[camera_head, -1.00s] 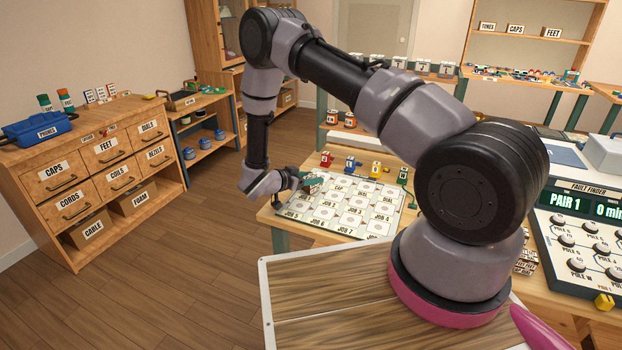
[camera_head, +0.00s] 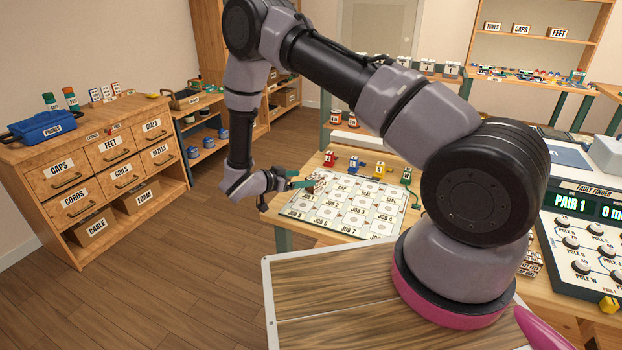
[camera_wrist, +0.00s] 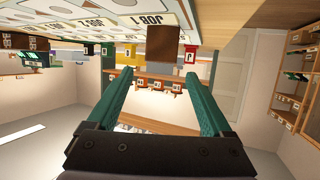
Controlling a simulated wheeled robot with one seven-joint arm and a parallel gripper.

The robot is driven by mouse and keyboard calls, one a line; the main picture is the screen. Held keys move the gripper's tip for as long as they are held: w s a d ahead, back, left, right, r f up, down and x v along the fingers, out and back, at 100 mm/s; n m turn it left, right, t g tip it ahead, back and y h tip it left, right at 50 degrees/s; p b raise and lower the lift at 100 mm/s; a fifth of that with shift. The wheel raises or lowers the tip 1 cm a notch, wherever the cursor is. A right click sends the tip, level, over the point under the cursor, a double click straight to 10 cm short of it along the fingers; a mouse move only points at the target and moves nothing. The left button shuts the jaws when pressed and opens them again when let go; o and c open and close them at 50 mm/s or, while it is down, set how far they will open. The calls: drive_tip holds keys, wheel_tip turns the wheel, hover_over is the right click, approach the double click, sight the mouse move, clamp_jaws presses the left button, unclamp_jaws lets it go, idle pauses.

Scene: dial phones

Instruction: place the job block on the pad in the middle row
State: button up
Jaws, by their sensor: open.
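A flat board (camera_head: 375,232) with labelled pads in rows lies on the wooden table; the JOB labels show in the front and middle rows. My gripper (camera_head: 307,183) is at the board's left edge, low and roughly level, with dark green fingers. In the wrist view my gripper (camera_wrist: 163,85) is open and empty, fingers well apart. A small brown and grey block (camera_wrist: 161,42), likely the job block, stands on the board just beyond the fingertips, by the JOB 1 label. In the head view it is too small to tell its pad.
Red (camera_head: 329,159), blue (camera_head: 354,163), yellow and green pieces stand behind the board. My arm covers part of the table's right side. A fault finder panel (camera_head: 588,215) stands at the right. A drawer cabinet (camera_head: 95,170) stands left, with open floor between.

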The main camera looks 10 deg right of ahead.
drive_tip(key=v, duration=0.5)
drive_tip(key=shift+a+r, duration=0.1)
drive_tip(key=s+d+r+g+y, duration=0.25)
drive_tip(key=d+r, duration=0.35)
drive_tip(key=r, duration=0.6)
drive_tip(key=s+d+r+g+y, duration=0.1)
drive_tip(key=s+d+r+g, duration=0.4)
drive_tip(key=r, duration=0.6)
drive_tip(key=s+d+r+n+t+y, duration=0.2)
drive_tip(key=s+r+y, duration=0.3)
drive_tip(key=s+r, duration=0.3)
drive_tip(key=s+d+r+n+t+y, duration=0.2)
drive_tip(key=s+r+n+t+y, duration=0.3)
drive_tip(key=s+r, duration=0.3)
drive_tip(key=shift+s+d+r, duration=0.2)
drive_tip(key=shift+s+r, duration=0.15)
drive_tip(key=shift+r, duration=1.45)
